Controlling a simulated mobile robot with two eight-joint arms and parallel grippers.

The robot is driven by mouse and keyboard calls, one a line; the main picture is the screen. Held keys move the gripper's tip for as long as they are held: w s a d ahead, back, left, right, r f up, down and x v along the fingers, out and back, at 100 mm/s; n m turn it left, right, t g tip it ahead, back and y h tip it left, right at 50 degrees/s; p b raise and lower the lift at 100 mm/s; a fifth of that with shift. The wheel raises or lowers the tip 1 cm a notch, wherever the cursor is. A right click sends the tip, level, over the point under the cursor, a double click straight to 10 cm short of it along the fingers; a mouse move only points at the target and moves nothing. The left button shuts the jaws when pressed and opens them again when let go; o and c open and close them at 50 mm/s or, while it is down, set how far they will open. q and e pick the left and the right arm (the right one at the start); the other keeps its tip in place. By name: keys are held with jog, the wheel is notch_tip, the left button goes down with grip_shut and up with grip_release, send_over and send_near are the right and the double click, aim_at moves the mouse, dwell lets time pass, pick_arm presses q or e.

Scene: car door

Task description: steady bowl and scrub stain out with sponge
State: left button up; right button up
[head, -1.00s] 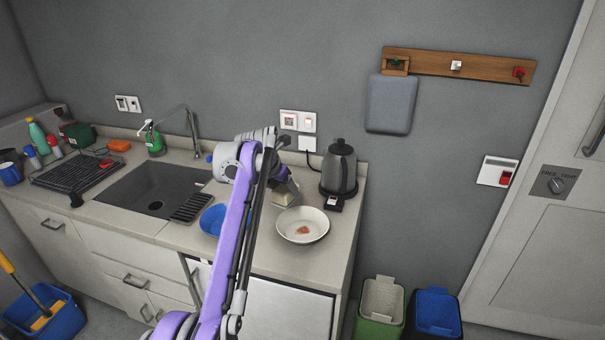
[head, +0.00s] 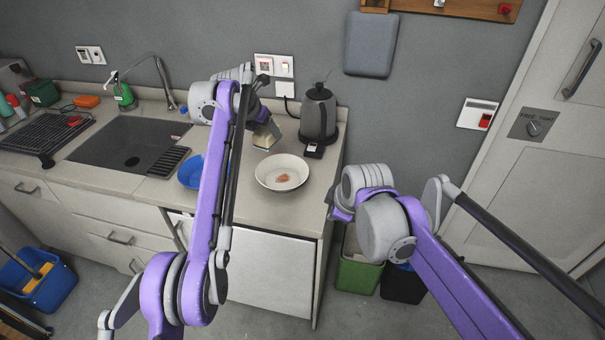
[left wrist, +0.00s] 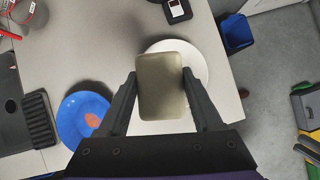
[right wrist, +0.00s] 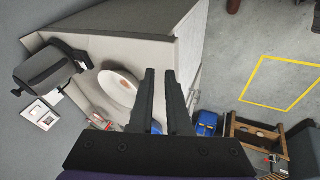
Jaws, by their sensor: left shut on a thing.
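The white bowl (head: 282,172) stands upright on the counter with a reddish-brown stain (head: 284,178) inside. My left gripper (left wrist: 160,78) is shut on the pale sponge (left wrist: 162,88), which also shows in the head view (head: 265,138). It holds the sponge above the counter, behind and left of the bowl; in the left wrist view the sponge hides part of the bowl. My right gripper (right wrist: 160,72) is empty, its fingers a little apart. In the head view its hand is right of the counter's end, with the fingers hidden. The bowl also shows in the right wrist view (right wrist: 118,88).
A blue bowl (head: 190,172) with an orange-red patch stands left of the white bowl, partly behind my left arm. A kettle (head: 318,112) stands behind the white bowl. The sink (head: 125,150) lies left. Bins (head: 358,272) stand on the floor beside the counter's end.

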aim_at(278, 142)
jog(key=w+a+n, duration=0.3)
jog(key=w+n, duration=0.1)
jog(key=w, duration=0.3)
jog(key=w+a+n, duration=0.3)
jog(key=w+n, duration=0.2)
jog(key=w, duration=0.2)
jog(key=shift+y, duration=0.3)
jog(key=x, duration=1.3)
jog(key=shift+a, duration=0.1)
jog(key=shift+r, duration=0.1)
grip_shut()
pick_arm(q)
jog(key=d+f, duration=0.1)
jog(key=f, duration=0.1)
jog(key=w+d+f, duration=0.1)
jog(key=f, duration=0.1)
jog(key=d+f, duration=0.1)
jog(key=f, duration=0.1)
jog(key=shift+w+d+f, duration=0.25)
jog(key=shift+d, duration=0.1)
jog(key=shift+f, duration=4.25)
